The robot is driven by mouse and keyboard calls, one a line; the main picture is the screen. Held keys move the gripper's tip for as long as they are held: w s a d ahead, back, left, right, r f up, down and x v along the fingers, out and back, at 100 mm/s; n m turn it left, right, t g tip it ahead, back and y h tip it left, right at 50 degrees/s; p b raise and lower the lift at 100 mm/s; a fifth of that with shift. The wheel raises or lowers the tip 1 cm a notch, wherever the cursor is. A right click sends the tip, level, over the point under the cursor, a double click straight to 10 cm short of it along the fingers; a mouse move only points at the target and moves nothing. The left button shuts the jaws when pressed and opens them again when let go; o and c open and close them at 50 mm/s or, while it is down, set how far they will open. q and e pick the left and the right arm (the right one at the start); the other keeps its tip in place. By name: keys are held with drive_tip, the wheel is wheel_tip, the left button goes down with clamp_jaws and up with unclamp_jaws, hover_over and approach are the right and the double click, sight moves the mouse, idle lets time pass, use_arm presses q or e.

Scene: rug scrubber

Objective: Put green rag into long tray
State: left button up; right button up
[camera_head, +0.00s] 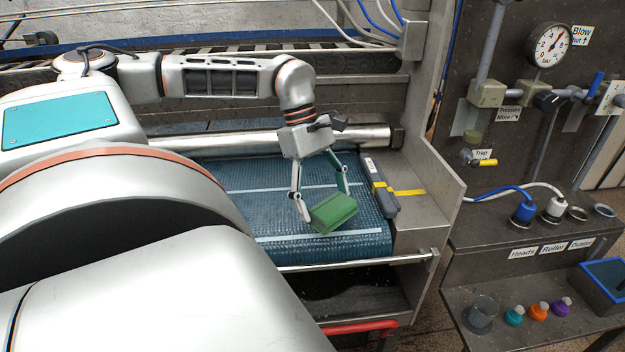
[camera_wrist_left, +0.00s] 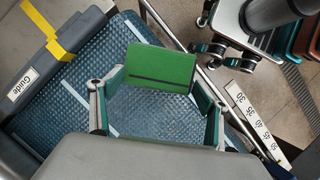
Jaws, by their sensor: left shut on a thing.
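The green rag (camera_head: 335,213) looks like a folded, block-like piece. My left gripper (camera_head: 322,200) is shut on it, with one finger at each side, above the front part of the blue ribbed belt. In the left wrist view the rag (camera_wrist_left: 162,68) sits between the two finger ends, with a dark line across it. A blue-rimmed tray (camera_head: 600,288) is cut off at the right edge of the head view; I cannot tell whether it is the long tray. My right gripper is not in view.
The blue belt (camera_head: 250,190) has pale stripes. A grey guide block (camera_head: 379,188) with yellow tape lies along its right side. A metal bar (camera_head: 350,262) runs across its front. A beaker (camera_head: 481,314) and several coloured knobs stand on the right ledge.

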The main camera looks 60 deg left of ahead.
sight(345, 211)
use_arm(q)
drive_tip(key=shift+w+d+f+m+g, duration=0.2)
drive_tip(key=shift+w+d+m+g, duration=0.1)
drive_tip(key=shift+d+m, duration=0.5)
drive_tip(key=shift+w+d+f+m+g, duration=0.15)
drive_tip(key=shift+w+d+m+g, duration=0.15)
drive_tip(key=shift+d+m, duration=0.55)
drive_tip(key=shift+w+d+f+m+g, duration=0.2)
drive_tip(key=shift+d+m+g, duration=0.1)
drive_tip(key=shift+d+m, duration=0.5)
drive_tip(key=w+d+f+m+g+y, duration=0.1)
drive_tip(key=w+d+f+m+y, duration=0.1)
drive_tip(key=d+m, duration=0.5)
drive_tip(key=w+d+f+m+g+y, duration=0.2)
drive_tip(key=w+d+m, duration=0.1)
drive_tip(key=d+m, duration=0.5)
drive_tip(key=d, duration=0.2)
drive_tip(key=shift+d+f+y, duration=0.3)
